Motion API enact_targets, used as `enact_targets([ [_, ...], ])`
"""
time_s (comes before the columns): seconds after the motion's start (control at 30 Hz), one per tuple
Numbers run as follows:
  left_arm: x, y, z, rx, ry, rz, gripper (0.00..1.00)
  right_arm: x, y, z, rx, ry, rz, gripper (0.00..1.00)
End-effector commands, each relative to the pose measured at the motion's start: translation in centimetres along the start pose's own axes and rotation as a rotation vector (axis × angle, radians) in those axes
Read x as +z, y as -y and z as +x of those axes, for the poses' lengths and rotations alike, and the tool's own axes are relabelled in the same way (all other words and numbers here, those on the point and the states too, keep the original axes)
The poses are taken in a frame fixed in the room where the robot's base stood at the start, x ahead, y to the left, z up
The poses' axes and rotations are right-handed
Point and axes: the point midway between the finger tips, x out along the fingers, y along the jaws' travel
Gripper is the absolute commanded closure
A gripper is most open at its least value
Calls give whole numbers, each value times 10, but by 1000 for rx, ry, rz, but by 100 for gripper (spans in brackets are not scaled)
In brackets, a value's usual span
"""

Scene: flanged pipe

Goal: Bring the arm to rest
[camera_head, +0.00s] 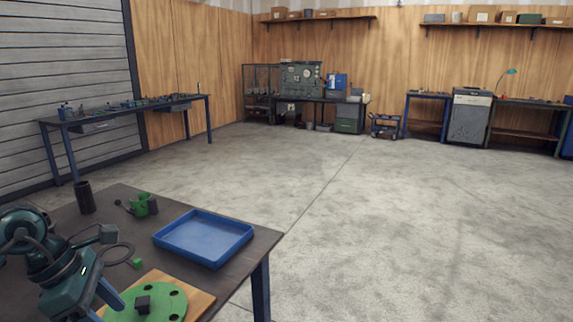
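My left arm comes in at the lower left, over the near table (255,262). Its gripper (100,302) points down beside a green round flange (172,293). Blue finger parts show, but the tips are cut off or hidden at the lower edge, so I cannot tell whether it is open or shut. The flange lies on a wooden board (202,299); it has dark holes and a small dark block (143,304) on top. My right gripper is not in view.
An empty blue tray (204,238) lies on the table. Behind the arm are a dark upright cylinder (85,197), a green holder (142,204) and a small green piece (137,263). Workbenches line the walls; the concrete floor (380,220) is clear.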

Motion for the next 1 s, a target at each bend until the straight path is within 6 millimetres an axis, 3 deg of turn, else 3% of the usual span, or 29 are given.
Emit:
enact_targets([
  [0.03,0,0,0,0,0,0,49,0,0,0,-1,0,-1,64],
  [0.1,26,17,22,-84,128,-33,49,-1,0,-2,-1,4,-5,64],
  [0.27,86,57,53,-288,448,-192,49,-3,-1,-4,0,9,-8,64],
  [0.4,144,89,61,-544,800,-510,49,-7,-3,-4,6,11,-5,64],
  [0.5,171,92,59,-749,1054,-881,49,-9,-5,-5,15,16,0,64],
  [0.57,174,84,62,-865,1186,-1161,49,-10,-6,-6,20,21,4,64],
  [0.63,164,72,75,-986,1304,-1524,49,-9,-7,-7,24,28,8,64],
  [0.73,128,65,115,-1111,1390,-2101,49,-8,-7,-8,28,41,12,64],
  [0.8,96,76,152,-1155,1382,-2513,49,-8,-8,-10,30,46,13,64],
  [0.83,84,83,167,1113,-1306,2549,49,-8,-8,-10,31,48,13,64],
  [1.0,38,134,225,810,-855,2336,49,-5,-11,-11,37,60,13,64],
])
